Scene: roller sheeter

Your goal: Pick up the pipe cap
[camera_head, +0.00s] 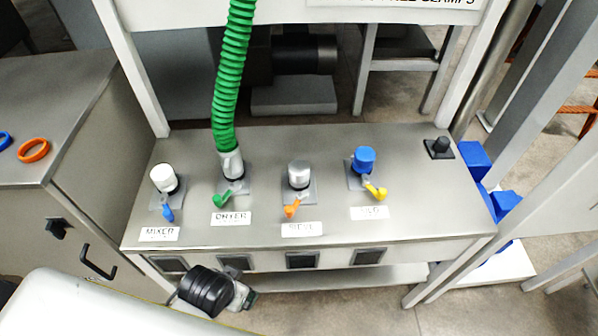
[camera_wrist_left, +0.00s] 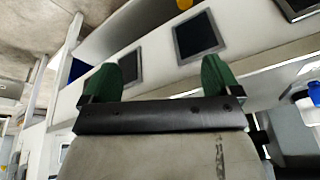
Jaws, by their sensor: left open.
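Several capped pipe ends stand in a row on the steel bench (camera_head: 330,225): a white cap (camera_head: 164,178), a silver-grey cap (camera_head: 299,174) and a blue cap (camera_head: 364,159). I cannot tell which one the task means. A green hose (camera_head: 232,80) is on the pipe between the white and grey caps. My left gripper (camera_head: 247,298) is at the bench's front edge, below and apart from the caps. In the left wrist view the left gripper (camera_wrist_left: 157,80) has its green fingertips spread, with nothing between them. My right gripper is out of view.
Coloured handles sit before the pipes, including an orange one (camera_head: 291,209). An orange ring (camera_head: 33,150) lies on the left cabinet (camera_head: 60,90). White frame posts rise behind the bench. Its front top strip is clear.

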